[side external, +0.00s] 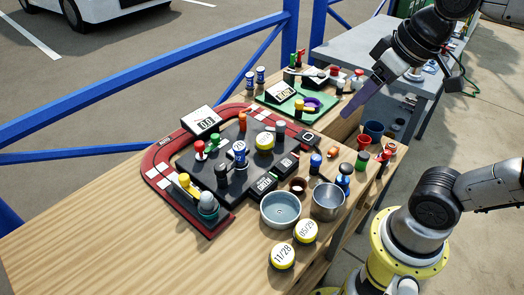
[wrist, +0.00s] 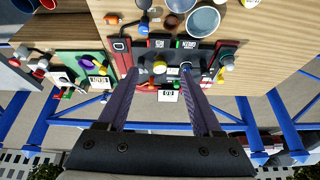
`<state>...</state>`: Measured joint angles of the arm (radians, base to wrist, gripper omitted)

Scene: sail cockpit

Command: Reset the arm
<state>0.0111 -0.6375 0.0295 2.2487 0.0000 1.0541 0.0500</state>
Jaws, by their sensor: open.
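My gripper (side external: 346,113) is at the upper right in the side external view, raised above the right side of the wooden table (side external: 90,215). Its long purple fingers point down and to the left. In the wrist view my gripper (wrist: 160,72) shows two fingers spread apart with nothing held between them. The black board (side external: 225,180) with a red border and several small pieces sits on the table, seen beyond the fingertips in the wrist view.
A metal bowl (side external: 327,201) and a blue-grey bowl (side external: 281,209) stand in front of the board. Two yellow-rimmed round labels (side external: 283,256) lie nearby. A green board (side external: 300,101) is behind. A blue railing (side external: 120,95) runs along the far side. The table's left part is clear.

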